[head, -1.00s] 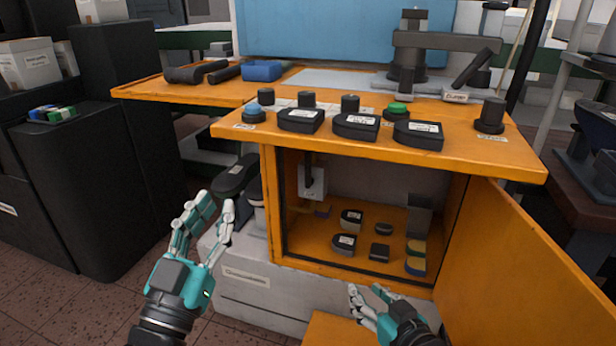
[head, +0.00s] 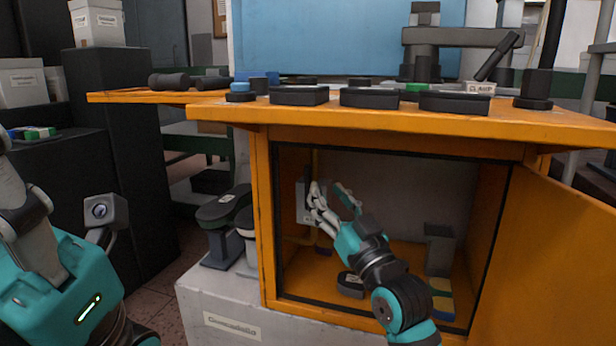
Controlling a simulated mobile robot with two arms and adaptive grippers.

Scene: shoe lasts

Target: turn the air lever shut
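The open orange cabinet (head: 262,235) holds a pale wall box (head: 302,203) on its back left, with a yellow pipe (head: 315,160) above it. My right gripper (head: 333,196) reaches into the cabinet, its fingertips just right of the box and overlapping its edge in the view. Its fingers look spread apart, with nothing seen between them. The air lever, dark on the box's front, is mostly hidden by the fingers; I cannot tell its angle or whether I touch it.
The cabinet door (head: 560,250) stands open at right. Dark lasts (head: 350,284) and yellow-blue blocks (head: 441,300) lie on the cabinet floor below my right arm. The orange top (head: 400,118) overhangs the opening and carries several dark pieces.

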